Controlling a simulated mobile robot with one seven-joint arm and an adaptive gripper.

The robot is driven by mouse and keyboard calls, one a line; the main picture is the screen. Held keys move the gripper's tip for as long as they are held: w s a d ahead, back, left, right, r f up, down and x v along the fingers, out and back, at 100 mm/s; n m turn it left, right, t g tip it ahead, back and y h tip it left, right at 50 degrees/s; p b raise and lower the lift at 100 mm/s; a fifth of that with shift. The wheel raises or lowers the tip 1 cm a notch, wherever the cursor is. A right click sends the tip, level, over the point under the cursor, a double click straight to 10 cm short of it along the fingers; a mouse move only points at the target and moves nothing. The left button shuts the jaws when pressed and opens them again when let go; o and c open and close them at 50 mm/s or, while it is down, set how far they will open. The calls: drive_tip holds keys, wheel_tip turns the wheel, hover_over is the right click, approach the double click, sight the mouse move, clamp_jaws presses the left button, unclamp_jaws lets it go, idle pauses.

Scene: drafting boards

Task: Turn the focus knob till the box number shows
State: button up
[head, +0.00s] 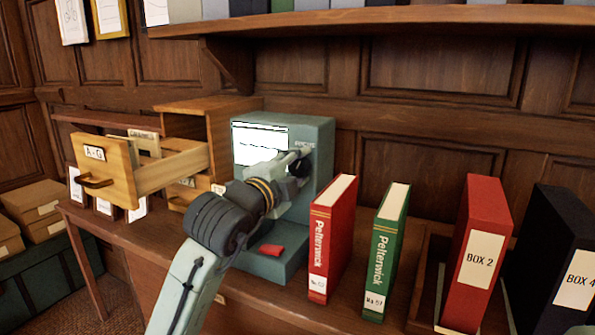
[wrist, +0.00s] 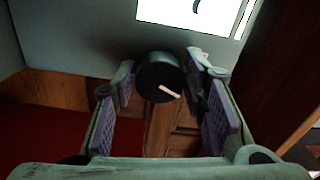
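The grey-green viewer (head: 318,135) stands on the desk with a bright white screen (head: 250,145), partly hidden by my arm. No readable number shows on it. The wrist view shows only the lower part of the screen (wrist: 190,12), with a piece of a dark curved mark. The round black focus knob (wrist: 158,88) sits below the screen, its white pointer line slanting down to the right. My gripper (wrist: 160,74) is open, with one finger on each side of the knob. Narrow gaps seem to remain; contact is hard to tell. In the head view my gripper (head: 298,160) partly hides the knob.
A red binder (head: 334,235) and a green binder (head: 387,255) stand right of the viewer. Red BOX 2 (head: 475,250) and black BOX 4 (head: 560,265) are farther right. An open card drawer (head: 120,182) juts out at left. A small red piece (head: 271,249) lies on the viewer's base.

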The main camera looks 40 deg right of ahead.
drive_tip(key=shift+o, duration=1.4)
drive_tip(key=shift+a, duration=0.1)
drive_tip(key=b+v, duration=0.1)
drive_tip(key=v, duration=0.7)
drive_tip(key=shift+s+a, duration=0.2)
drive_tip(key=shift+a, duration=0.15)
